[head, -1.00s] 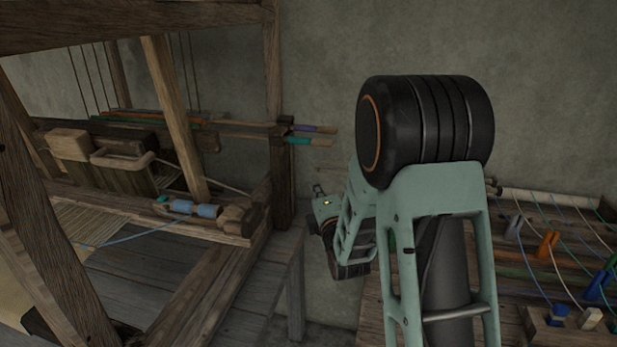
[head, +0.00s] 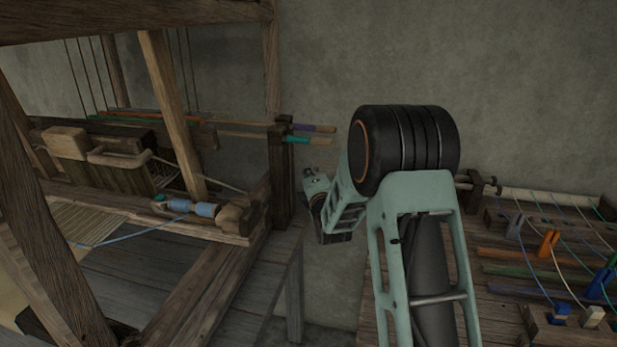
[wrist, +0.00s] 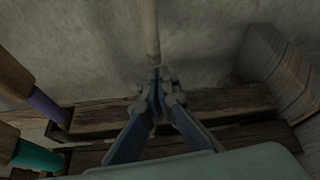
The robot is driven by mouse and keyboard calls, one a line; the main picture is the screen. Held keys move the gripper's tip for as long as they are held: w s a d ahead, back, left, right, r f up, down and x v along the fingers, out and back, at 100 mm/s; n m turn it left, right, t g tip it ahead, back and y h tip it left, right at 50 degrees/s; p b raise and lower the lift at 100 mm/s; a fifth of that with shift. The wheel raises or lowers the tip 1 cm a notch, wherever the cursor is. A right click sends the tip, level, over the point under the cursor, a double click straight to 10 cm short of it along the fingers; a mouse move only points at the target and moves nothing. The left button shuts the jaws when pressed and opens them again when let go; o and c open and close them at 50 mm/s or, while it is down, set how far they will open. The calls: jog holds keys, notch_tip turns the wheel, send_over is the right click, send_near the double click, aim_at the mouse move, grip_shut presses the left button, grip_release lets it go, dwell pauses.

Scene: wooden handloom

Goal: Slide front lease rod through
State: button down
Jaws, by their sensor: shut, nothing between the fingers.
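Two lease rods stick out to the right of the loom's right rear post in the head view, one with a purple band (head: 315,128) and one with a teal band (head: 298,140). The teal-banded rod lies lower and nearer. Both bands show at the left of the wrist view, purple (wrist: 48,107) above teal (wrist: 36,158). My gripper (head: 310,174) is below and near their free ends, apart from them. In the wrist view my gripper (wrist: 157,78) is shut and empty. A pale rod (wrist: 148,32) runs up from behind its fingertips; whether they touch is unclear.
The wooden loom (head: 282,185) fills the left, with its upright post close to my gripper. A bench (head: 500,300) with coloured yarns, pegs and sticks stands at the right. A plain wall (head: 430,60) is behind. The gap between loom and bench holds my arm.

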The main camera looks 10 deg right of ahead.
jog(key=s+d+b, duration=0.3)
jog(key=d, duration=0.5)
jog(key=shift+s+d+b, duration=0.25)
jog(key=shift+b, duration=0.05)
jog(key=shift+s, duration=0.1)
